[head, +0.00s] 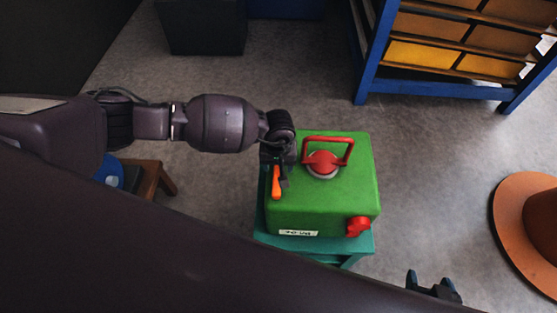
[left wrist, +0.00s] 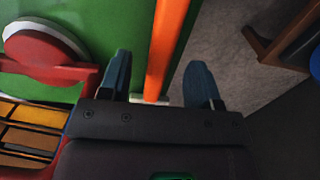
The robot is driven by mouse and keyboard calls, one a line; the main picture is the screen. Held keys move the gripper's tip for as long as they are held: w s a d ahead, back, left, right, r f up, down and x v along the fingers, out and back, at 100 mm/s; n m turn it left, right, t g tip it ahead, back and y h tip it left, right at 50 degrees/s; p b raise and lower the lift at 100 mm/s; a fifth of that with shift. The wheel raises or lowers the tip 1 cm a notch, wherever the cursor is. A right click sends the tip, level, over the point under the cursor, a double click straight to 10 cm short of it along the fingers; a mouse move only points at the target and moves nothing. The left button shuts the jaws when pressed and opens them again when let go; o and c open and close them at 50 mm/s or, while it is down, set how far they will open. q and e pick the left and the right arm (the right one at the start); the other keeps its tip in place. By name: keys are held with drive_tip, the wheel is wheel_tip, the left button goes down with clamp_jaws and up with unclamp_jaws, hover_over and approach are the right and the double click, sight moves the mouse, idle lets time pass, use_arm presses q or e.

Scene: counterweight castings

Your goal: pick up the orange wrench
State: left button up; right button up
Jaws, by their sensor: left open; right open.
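The orange wrench (head: 276,187) lies along the left edge of the top of the green canister (head: 330,205), partly hidden under my left gripper. My left gripper (head: 275,172) is over it, with the arm coming in from the left. In the left wrist view the orange wrench (left wrist: 164,45) runs between the two spread fingers of my left gripper (left wrist: 159,68), apart from both. The left gripper is open and holds nothing. My right gripper (head: 428,281) shows at the bottom right, open and empty, away from the canister.
The canister has a red handle (head: 329,144) and a red spout (head: 358,227), and stands on a teal stool (head: 360,243). A brown stool (head: 150,180) is at the left. A blue rack (head: 365,70) with bins is at the upper right. An orange-brown hat-like object (head: 515,215) is at the right.

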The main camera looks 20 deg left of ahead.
sight(278, 170)
use_arm(q)
drive_tip(key=shift+a+f, duration=0.1)
drive_tip(key=shift+f, duration=1.45)
clamp_jaws()
